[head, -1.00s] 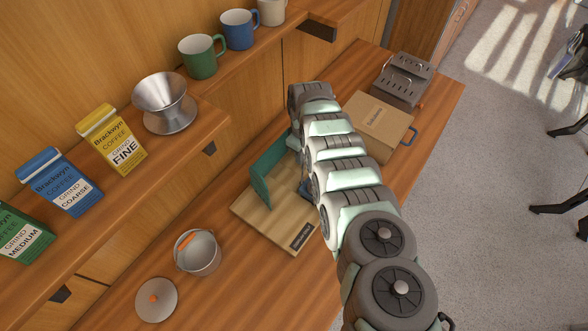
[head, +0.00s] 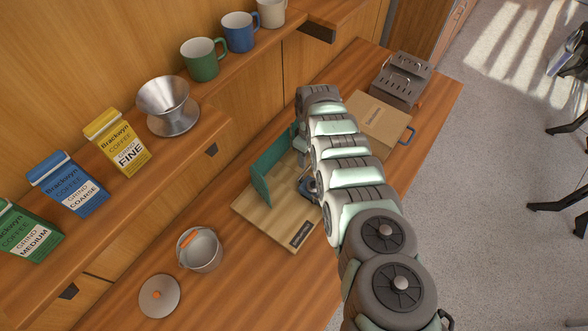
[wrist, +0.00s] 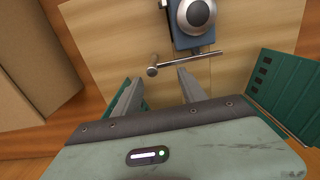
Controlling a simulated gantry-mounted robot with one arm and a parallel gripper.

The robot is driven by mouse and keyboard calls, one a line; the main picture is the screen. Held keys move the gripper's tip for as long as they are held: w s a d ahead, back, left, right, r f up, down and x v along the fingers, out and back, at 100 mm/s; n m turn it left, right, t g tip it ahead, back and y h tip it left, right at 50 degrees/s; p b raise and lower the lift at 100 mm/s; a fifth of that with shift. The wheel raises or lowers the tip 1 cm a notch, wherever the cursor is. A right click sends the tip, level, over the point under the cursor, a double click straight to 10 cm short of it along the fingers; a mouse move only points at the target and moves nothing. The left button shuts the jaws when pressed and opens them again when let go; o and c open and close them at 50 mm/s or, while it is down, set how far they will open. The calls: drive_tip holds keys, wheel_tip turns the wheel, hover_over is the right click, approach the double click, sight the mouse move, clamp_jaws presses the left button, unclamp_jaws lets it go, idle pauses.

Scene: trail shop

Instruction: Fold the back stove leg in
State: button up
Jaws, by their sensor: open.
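The stove (wrist: 196,20) is a small blue body with a round silver burner, standing on the wooden board (wrist: 110,45) at the top of the wrist view. A thin metal leg (wrist: 190,59) with a round end lies crosswise just below the body, apparently extended. My gripper (wrist: 156,82) is open, its two fingers pointing at this leg with nothing seen between them. The fingertips are very close to the leg; I cannot tell whether they touch. In the head view my arm hides most of the stove; a blue bit (head: 308,187) shows beside it.
A green windscreen (wrist: 285,92) stands on the board, right of my gripper in the wrist view. A cardboard box (head: 375,125) and a grey metal rack-like item (head: 402,80) lie beyond my arm. A pot (head: 202,252) and lid (head: 159,297) are at the front left.

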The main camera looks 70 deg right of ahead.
wheel_tip(320, 180, up, 9)
drive_tip(key=p, duration=0.9)
idle(0.4)
